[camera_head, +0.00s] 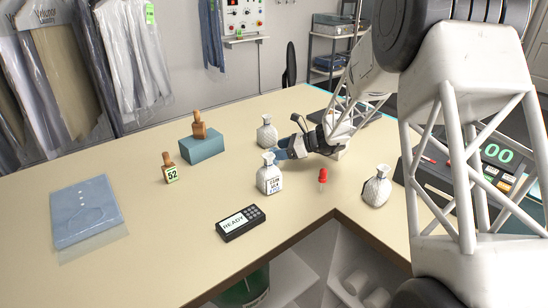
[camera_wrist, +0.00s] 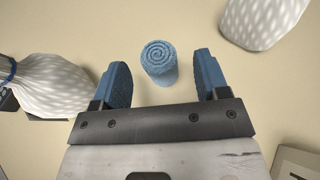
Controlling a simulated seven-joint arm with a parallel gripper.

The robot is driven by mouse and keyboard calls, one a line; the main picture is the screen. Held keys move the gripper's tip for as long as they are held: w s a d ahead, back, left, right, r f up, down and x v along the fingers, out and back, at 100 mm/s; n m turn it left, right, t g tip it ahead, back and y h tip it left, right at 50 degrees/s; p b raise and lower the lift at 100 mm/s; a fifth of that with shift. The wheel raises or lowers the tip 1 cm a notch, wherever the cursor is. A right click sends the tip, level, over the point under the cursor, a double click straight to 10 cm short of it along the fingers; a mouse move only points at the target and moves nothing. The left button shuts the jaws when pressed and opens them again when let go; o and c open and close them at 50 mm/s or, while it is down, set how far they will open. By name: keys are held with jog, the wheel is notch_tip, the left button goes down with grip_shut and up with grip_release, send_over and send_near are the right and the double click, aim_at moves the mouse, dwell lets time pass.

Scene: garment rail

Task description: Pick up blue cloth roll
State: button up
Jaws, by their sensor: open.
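The blue cloth roll (camera_wrist: 159,62) stands on the counter in the wrist view, with its spiral end facing the camera. My gripper (camera_wrist: 162,75) is open, with one blue-padded finger to the left of the roll and one to the right. The roll is between the fingers, toward their tips, with a visible gap on both sides. In the head view my gripper (camera_head: 288,150) is low over the counter among the white bottles. A small blue patch shows by the fingers there, and I cannot tell whether it is roll or finger pad.
White dotted bottles stand close by: one in front (camera_head: 269,177), one behind (camera_head: 266,132), one to the right (camera_head: 376,187). A red-topped dropper (camera_head: 322,178) is near the counter's (camera_head: 150,260) inner corner. A card reader (camera_head: 240,222), blue box (camera_head: 202,146) and folded shirt (camera_head: 85,212) lie leftward.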

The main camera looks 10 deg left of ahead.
aim_at(270, 149)
jog(key=shift+x, duration=2.25)
jog(key=shift+s+r, duration=0.1)
jog(key=c, duration=1)
jog(key=shift+r, duration=0.1)
jog(key=shift+r, duration=4.95)
